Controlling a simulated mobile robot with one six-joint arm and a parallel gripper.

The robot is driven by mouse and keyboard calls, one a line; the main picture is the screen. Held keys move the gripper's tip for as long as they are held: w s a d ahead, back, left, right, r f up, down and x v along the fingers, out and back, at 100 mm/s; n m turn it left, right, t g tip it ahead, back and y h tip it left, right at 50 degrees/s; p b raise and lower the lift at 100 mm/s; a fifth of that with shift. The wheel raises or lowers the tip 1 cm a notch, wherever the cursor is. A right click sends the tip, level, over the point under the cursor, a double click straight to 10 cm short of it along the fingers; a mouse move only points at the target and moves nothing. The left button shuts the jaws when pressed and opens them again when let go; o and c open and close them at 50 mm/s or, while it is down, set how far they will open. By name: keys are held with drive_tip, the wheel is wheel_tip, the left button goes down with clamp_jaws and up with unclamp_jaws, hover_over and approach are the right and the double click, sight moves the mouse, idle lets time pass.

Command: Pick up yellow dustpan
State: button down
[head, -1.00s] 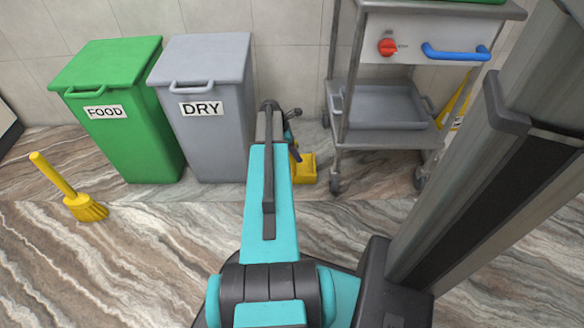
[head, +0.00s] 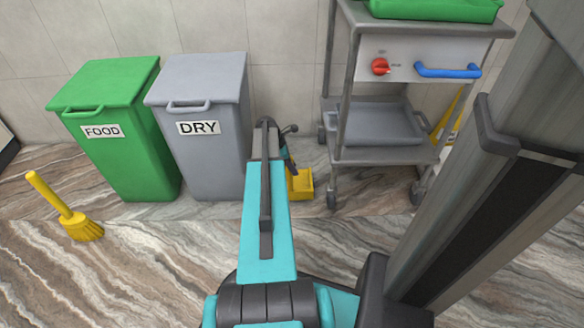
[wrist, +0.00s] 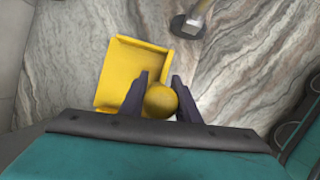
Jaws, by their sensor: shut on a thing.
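The yellow dustpan (head: 302,184) is near the floor between the grey bin and the trolley in the head view. My arm hides part of it. In the wrist view its open yellow pan (wrist: 125,70) lies to the upper left of my gripper. The rounded yellow end of its handle (wrist: 160,101) is between my two dark fingers. My gripper (wrist: 160,85) is shut on this handle. I cannot tell whether the pan touches the floor.
A grey DRY bin (head: 205,130) and a green FOOD bin (head: 120,140) stand left of my arm. A steel trolley (head: 345,110) on castors stands close on the right.

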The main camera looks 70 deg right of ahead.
drive_tip(key=s+a+r+p, duration=0.1)
drive_tip(key=a+r+p, duration=0.1)
drive_tip(key=a, duration=0.6)
drive_tip(key=s+a+r+p, duration=0.1)
drive_tip(key=a+r+p, duration=0.1)
drive_tip(key=a+p, duration=0.2)
drive_tip(key=shift+s+a, duration=0.4)
drive_tip(key=shift+a, duration=1.5)
